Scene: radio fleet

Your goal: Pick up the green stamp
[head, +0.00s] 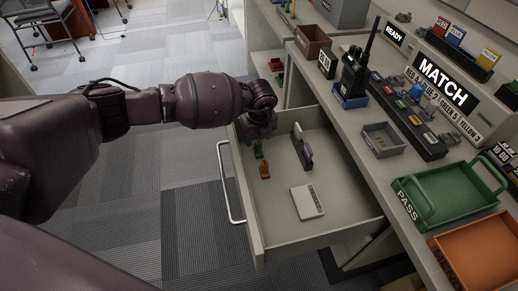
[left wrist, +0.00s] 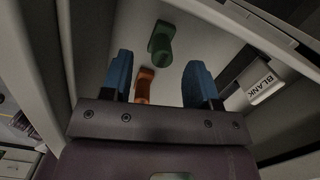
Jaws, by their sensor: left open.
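The green stamp (head: 258,150) lies in the open drawer (head: 255,215), towards its far left corner. It also shows in the left wrist view (left wrist: 161,42), just past my fingertips and roughly between their lines. An orange stamp (head: 265,171) lies close to it, nearer to me; in the left wrist view it shows (left wrist: 144,85) partly behind the gripper body. My left gripper (head: 258,130) is over the far left part of the drawer. Its blue fingers (left wrist: 160,80) are apart with nothing held. My right gripper is in neither view.
The drawer also holds a dark upright object (head: 302,148) and a white card or box (head: 307,202). The drawer walls and cabinet edge stand close around my left gripper. On the counter are a radio (head: 354,72), a grey tray (head: 383,140) and a green tray (head: 455,190).

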